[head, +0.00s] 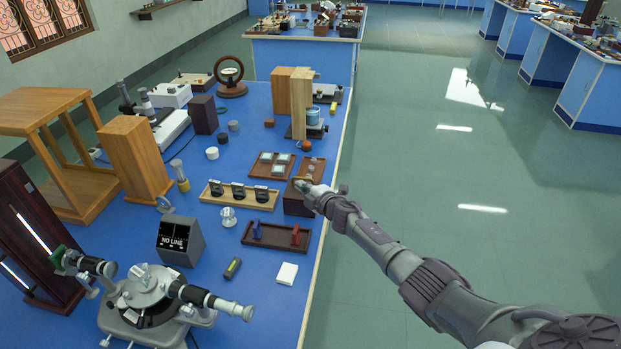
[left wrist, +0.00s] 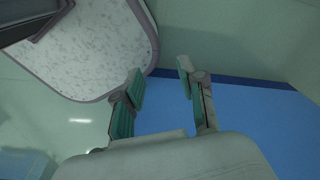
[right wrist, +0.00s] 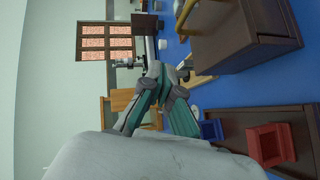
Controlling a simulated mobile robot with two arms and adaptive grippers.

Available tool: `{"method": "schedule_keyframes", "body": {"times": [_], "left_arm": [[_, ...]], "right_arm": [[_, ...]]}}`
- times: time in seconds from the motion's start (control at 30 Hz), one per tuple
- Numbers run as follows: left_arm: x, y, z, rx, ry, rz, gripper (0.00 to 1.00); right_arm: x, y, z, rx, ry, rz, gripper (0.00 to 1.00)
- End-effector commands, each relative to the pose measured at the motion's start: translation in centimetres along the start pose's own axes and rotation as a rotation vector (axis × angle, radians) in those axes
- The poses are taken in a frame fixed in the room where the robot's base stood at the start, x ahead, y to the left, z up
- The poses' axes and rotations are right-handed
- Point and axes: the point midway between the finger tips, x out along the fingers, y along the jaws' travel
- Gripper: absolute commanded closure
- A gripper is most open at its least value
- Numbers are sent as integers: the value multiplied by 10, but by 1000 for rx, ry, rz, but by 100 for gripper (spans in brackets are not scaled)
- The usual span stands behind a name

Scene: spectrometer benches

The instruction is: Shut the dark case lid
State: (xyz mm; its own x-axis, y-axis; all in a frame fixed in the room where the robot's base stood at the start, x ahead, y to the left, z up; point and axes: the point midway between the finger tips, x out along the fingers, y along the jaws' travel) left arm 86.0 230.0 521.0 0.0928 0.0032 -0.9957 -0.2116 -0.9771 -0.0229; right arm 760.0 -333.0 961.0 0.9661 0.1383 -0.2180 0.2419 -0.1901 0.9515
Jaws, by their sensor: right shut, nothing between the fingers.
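The dark case (head: 297,204) is a small dark brown box near the right edge of the blue bench. A brown panel (head: 312,168) stands up at its back, apparently its raised lid. My right gripper (head: 304,186) is at the top of the case, in front of the panel; whether it touches is unclear. In the right wrist view the right gripper (right wrist: 165,82) is shut and empty, with a dark brown block (right wrist: 245,40), apparently the case, beside it. My left gripper (left wrist: 160,75) is open and empty in the left wrist view, and outside the head view.
A brown tray (head: 262,243) with blue and red pieces lies in front of the case. A wooden rack (head: 210,199) and a tray of glass squares (head: 254,172) lie left. A wooden block (head: 301,100) stands behind. Open floor lies right.

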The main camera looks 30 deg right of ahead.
Motion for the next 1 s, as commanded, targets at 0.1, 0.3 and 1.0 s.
{"method": "schedule_keyframes", "body": {"times": [0.1,0.3,1.0], "left_arm": [[5,16,-2,-3,4,19,60],[17,7,1,1,1,8,60],[99,8,9,1,-1,8,60]], "right_arm": [[6,1,2,2,1,-2,100],[16,7,11,1,2,-1,100],[59,9,54,1,1,0,100]]}}
